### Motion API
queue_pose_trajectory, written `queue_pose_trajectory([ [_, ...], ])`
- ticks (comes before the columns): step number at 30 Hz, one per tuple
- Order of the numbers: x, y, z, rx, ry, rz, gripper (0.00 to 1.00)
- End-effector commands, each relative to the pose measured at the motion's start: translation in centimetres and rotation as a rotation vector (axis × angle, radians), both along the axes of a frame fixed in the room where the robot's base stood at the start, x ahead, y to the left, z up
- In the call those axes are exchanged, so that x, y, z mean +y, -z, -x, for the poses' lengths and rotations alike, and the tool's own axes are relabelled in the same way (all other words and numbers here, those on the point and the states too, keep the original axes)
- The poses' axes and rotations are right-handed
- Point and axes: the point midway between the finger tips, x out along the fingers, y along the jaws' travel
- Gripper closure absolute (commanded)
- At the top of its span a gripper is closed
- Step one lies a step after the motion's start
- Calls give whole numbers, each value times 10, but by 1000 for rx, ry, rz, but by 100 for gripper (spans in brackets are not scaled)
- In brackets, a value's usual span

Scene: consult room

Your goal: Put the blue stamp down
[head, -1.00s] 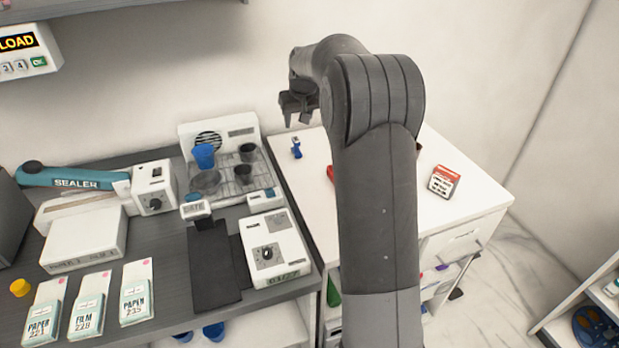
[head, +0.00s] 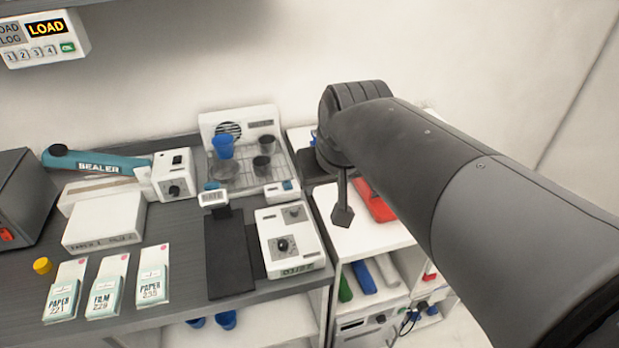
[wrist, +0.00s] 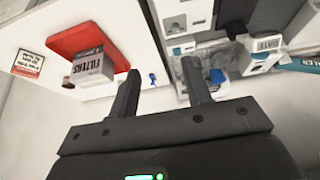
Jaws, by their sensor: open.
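The blue stamp (wrist: 153,79) stands small on the white cabinet top (wrist: 120,30) in the wrist view, beyond and between my fingers and apart from them. In the head view a bit of the blue stamp (head: 313,138) shows beside my arm, on the white top near the dark bench. My gripper (wrist: 158,68) is open, with nothing between its fingers. In the head view my arm hides most of the gripper; one dark finger (head: 342,207) shows over the white top.
A red tray (head: 376,205) lies on the white top, and a FILTERS box (wrist: 93,65) stands at it. A red-and-white card (wrist: 28,64) lies farther left in the wrist view. The bench holds a sealer (head: 95,163), a blue cup (head: 222,147) and a control box (head: 290,243).

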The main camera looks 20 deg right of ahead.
Motion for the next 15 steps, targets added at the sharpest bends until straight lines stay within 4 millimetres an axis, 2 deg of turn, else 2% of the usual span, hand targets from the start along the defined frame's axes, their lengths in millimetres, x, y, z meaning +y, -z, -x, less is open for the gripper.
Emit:
queue_pose_trajectory([
  [1,2,5,19,-9,-1,-3,55],
  [3,4,14,39,-13,-1,-6,55],
  [6,6,25,59,-17,-1,-11,55],
  [10,7,33,73,-20,0,-15,55],
  [15,8,36,77,-19,0,-16,55],
])
